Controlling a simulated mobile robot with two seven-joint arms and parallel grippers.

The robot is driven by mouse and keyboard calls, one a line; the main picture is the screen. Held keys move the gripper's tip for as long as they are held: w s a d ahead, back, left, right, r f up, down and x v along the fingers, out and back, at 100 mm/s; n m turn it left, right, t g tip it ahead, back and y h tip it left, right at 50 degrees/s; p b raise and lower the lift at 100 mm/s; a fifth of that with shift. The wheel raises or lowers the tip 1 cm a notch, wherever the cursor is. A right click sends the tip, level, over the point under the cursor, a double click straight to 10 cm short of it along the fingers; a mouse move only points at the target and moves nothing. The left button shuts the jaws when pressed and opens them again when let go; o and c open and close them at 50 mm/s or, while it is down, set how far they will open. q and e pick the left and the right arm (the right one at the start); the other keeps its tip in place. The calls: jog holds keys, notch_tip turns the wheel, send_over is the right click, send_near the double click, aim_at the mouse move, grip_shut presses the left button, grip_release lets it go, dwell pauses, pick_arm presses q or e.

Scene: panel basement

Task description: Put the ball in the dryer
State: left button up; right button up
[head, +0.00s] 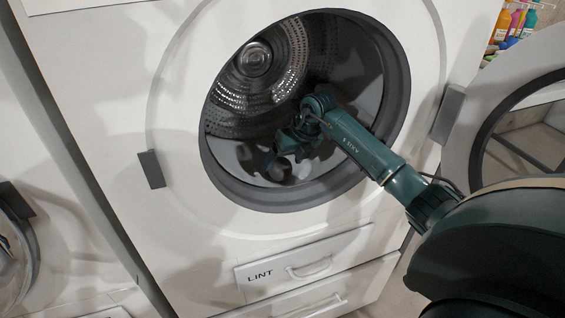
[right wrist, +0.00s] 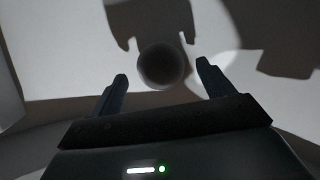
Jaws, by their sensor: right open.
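The dryer (head: 110,120) is the white machine with its round drum opening facing me. Its round door (head: 462,110) stands open at the right. My right arm reaches through the opening. My right gripper (head: 277,160) is inside the drum, low and left of centre, with its fingers apart. A dark grey ball (head: 280,171) shows dimly by the fingertips. In the right wrist view the ball (right wrist: 163,66) is in shadow just beyond the open fingertips (right wrist: 162,72), and no finger is seen gripping it. Whether it rests on the drum surface is unclear. My left gripper is out of view.
The rim of the opening (head: 240,193) surrounds my right forearm. Below are a LINT drawer (head: 300,265) and another drawer. A second machine's round door (head: 12,250) is at the left edge. Colourful bottles (head: 515,22) stand at the top right.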

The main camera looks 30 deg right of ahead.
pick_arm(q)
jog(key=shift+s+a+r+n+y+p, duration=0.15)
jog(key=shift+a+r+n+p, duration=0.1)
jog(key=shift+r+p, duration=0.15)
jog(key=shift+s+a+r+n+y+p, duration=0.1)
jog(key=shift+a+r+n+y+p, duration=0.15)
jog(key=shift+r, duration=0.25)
pick_arm(e)
jog(key=v, duration=0.9)
jog(key=shift+s+r, duration=0.15)
jog(key=shift+r, duration=0.1)
